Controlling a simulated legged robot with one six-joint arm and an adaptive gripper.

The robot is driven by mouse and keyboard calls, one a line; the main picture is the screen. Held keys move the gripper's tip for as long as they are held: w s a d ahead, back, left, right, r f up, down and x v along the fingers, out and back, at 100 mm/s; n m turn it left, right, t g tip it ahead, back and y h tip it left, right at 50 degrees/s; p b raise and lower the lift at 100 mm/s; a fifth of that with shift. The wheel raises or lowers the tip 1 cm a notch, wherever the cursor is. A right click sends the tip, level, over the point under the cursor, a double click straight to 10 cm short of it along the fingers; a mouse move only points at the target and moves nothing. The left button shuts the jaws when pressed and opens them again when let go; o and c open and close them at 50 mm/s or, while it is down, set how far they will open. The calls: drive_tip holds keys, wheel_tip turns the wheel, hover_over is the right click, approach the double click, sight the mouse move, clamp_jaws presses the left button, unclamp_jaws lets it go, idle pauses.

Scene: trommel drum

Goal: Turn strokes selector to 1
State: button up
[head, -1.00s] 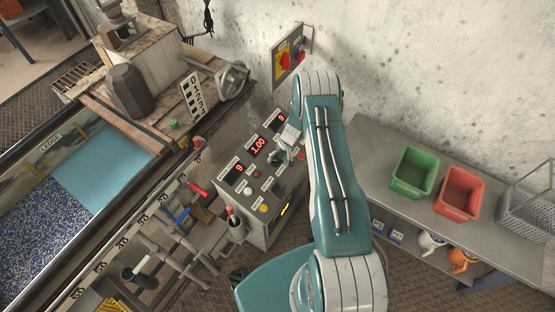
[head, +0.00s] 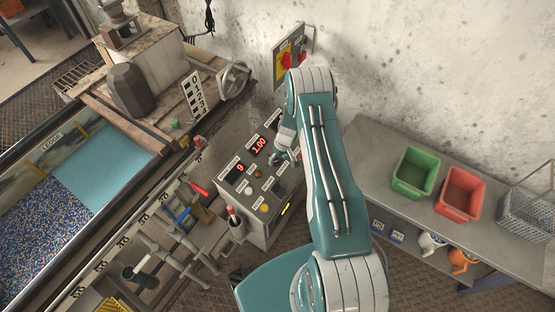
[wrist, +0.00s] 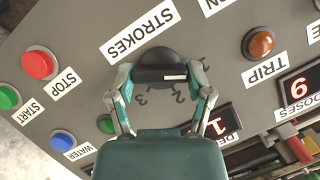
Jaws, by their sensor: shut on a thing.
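The black strokes selector knob (wrist: 160,70) sits on the grey control panel under the STROKES label (wrist: 139,35) in the wrist view. Its white mark lies on the right half of the knob's bar, pointing right. In the head view my gripper (head: 281,158) is at the panel, and the arm and gripper hide the knob.
Near the knob are a red STOP button (wrist: 40,62), a blue WATER button (wrist: 63,140), an orange TRIP button (wrist: 258,44) and red digit displays. A bench (head: 362,160) with a green bin (head: 413,172) and a red bin (head: 459,193) stands right of my arm.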

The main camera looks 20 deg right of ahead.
drive_tip(key=shift+s+f, duration=0.15)
drive_tip(key=shift+s, duration=0.15)
drive_tip(key=o, duration=1.1)
drive_tip(key=shift+o, duration=0.2)
drive_tip(key=shift+w, duration=0.15)
drive_tip(key=shift+w+d+r, duration=0.1)
drive_tip(key=shift+r, duration=0.2)
drive_tip(key=v, duration=1.1)
drive_tip(key=shift+d+r, duration=0.15)
drive_tip(key=shift+r, duration=0.05)
